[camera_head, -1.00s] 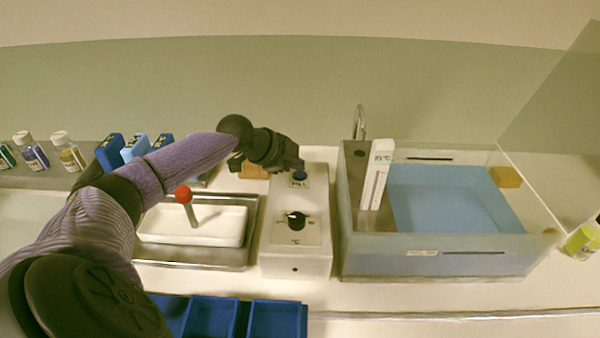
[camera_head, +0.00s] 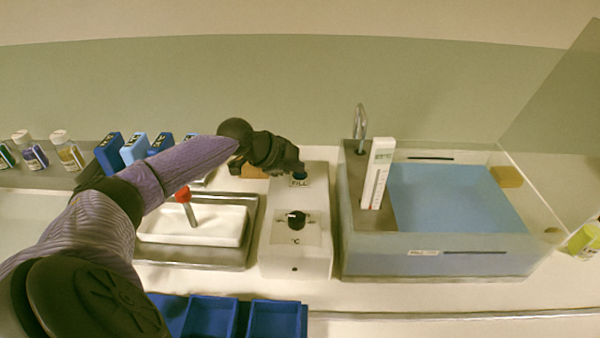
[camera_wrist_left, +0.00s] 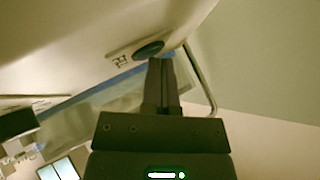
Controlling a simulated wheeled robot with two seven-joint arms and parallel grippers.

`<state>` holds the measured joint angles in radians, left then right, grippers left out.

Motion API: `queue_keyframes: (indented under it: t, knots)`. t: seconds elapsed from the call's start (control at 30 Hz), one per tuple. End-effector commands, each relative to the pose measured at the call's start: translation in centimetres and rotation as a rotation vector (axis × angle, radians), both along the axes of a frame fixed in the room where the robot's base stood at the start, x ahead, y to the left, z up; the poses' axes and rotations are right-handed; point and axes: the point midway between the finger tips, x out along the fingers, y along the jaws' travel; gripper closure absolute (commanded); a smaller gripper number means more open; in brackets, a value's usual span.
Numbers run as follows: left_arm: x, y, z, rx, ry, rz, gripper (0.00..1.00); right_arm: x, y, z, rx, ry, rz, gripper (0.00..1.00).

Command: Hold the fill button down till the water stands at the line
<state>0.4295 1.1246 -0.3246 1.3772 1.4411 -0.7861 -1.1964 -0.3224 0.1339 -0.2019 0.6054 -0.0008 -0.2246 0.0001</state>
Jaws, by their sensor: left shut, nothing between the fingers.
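The fill button (camera_head: 300,174), a round blue cap above a FILL label, is on the pale control box (camera_head: 281,243). My left gripper (camera_head: 299,167) is shut and empty, its fingertips at the button. In the left wrist view the shut fingertips (camera_wrist_left: 161,62) overlap the edge of the dark button (camera_wrist_left: 149,48); I cannot tell whether it is pressed down. The clear bath (camera_head: 362,260) to the right holds blue water (camera_head: 450,200). A dark fill line (camera_head: 474,252) with a label runs along its front wall; the exact level against it is unclear. My right gripper is out of view.
A dial (camera_head: 296,220) sits below the button. A white thermometer card (camera_head: 377,175) and a metal spout (camera_head: 360,122) stand at the bath's left. A white tray (camera_head: 215,236) with a red-tipped stick (camera_head: 184,195) is left of the box. Blue bins (camera_head: 275,320) are in front.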

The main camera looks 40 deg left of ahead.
Motion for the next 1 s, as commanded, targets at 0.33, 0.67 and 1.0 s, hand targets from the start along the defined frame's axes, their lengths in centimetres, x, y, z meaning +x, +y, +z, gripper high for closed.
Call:
queue_keyframes:
  t: [0.33,0.67,1.0]
  knots:
    - [-0.02,0.00,-0.12,0.000,0.001,0.000,1.00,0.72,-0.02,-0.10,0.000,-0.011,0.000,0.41]
    - [-0.03,0.01,-0.13,0.000,0.001,0.000,1.00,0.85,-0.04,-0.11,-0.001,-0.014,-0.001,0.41]
    - [-0.03,0.01,-0.13,0.000,0.001,0.000,1.00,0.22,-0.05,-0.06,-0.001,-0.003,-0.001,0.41]
